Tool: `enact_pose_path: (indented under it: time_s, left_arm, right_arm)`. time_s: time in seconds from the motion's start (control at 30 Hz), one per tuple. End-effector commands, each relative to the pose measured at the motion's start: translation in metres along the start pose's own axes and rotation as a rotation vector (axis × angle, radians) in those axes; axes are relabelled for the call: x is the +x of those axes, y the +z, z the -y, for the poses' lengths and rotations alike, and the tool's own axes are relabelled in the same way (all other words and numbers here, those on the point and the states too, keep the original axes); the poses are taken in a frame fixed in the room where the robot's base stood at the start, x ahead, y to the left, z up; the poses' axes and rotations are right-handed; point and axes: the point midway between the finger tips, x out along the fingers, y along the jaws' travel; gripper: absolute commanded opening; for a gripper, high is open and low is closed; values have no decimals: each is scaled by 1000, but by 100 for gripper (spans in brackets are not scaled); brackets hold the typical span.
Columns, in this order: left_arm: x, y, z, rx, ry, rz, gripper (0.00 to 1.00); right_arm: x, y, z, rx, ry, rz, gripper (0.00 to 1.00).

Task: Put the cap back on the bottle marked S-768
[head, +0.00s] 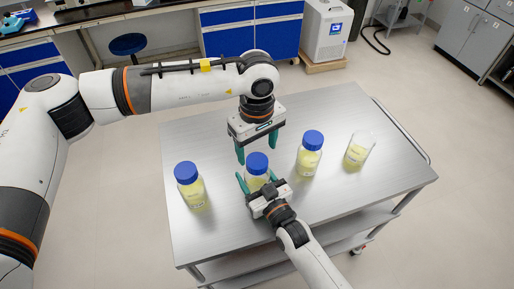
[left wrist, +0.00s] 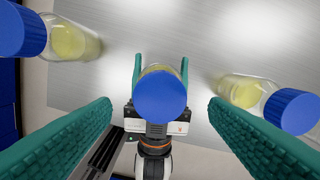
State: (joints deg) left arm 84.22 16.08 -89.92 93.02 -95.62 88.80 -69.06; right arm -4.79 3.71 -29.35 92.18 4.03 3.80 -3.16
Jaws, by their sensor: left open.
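The middle bottle (head: 254,183) stands on the metal cart with a blue cap (head: 257,163) on top; the cap fills the middle of the left wrist view (left wrist: 161,95). The bottle holds pale yellow contents; its marking is unreadable. My left gripper (head: 257,153) points down above this bottle, open and empty, with its green fingers apart on either side of the cap. My right gripper (head: 259,178) reaches in from the front with its fingers on both sides of the bottle body, seemingly closed on it. The cap hides the neck, so I cannot see how tightly it sits.
Capped bottles stand at left (head: 191,191) and right (head: 308,162). An uncapped clear vessel (head: 359,151) with yellow contents is at the far right. The cart top (head: 385,185) is clear at the right front and at the back.

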Motion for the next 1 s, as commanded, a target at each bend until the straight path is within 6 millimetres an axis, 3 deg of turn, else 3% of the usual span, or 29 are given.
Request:
enact_pose_path:
  time_s: [0.27,0.8,1.0]
  left_arm:
    - [-2,0,0,-137,0,-1,65]
    - [-28,-1,1,-1343,0,-2,65]
    - [-34,-1,0,-1610,0,-2,65]
  right_arm:
    - [0,1,0,0,0,2,0]
    - [0,1,0,0,0,2,0]
    - [0,1,0,0,0,2,0]
